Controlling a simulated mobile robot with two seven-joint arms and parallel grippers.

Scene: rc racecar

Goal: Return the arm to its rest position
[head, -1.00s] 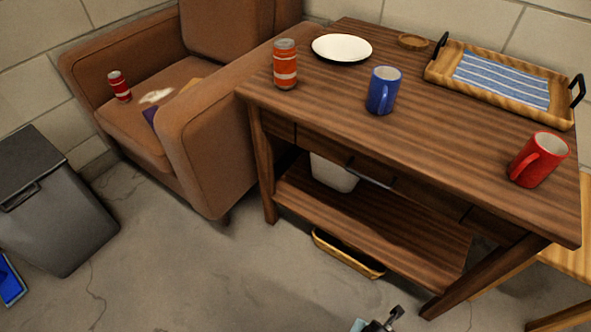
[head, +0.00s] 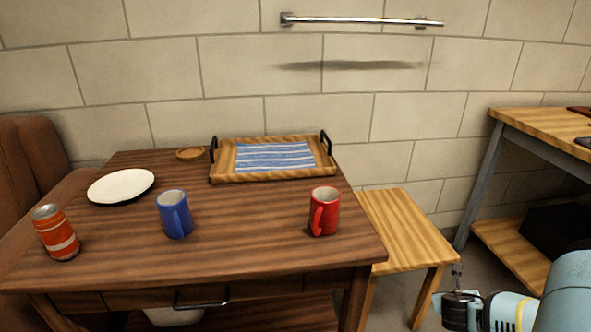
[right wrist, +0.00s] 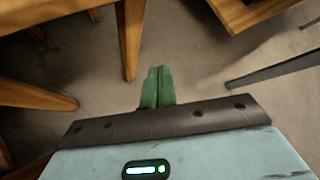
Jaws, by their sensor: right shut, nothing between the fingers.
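My right arm comes in at the lower right of the head view. Its gripper (head: 457,268) points up beside the wooden stool, away from the table top, and holds nothing. In the right wrist view the two green fingers (right wrist: 157,72) are pressed together over bare floor. My left gripper is in neither current view.
A dark wooden table (head: 230,240) carries an orange can (head: 56,233), white plate (head: 121,187), blue mug (head: 174,214), red mug (head: 323,212) and tray (head: 270,180). A light stool (head: 405,232) and a workbench (head: 540,122) stand right of it.

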